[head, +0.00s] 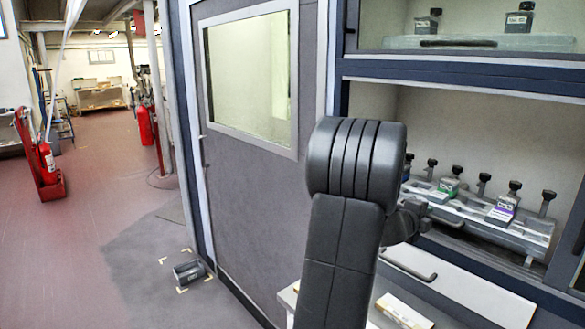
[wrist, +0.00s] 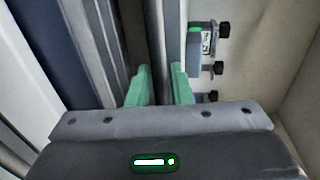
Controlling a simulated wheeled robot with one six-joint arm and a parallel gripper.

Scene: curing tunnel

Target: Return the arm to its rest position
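My arm (head: 345,220) rises in front of the cabinet in the head view, bent at a dark rounded joint. It hides part of the lower shelf, and my gripper's fingers are not visible there. In the wrist view my gripper (wrist: 160,88) shows two green fingers standing apart. Grey rails run in the gap between and beyond them. I see no loose object held, and contact with the rails cannot be told.
A tray (head: 525,238) with several dark-knobbed clamps and small labelled blocks sits on the lower shelf. Another tray (head: 480,42) is above. A grey door (head: 240,165) stands left of my arm. A small dark object (head: 188,272) lies within floor marks. Open floor extends left.

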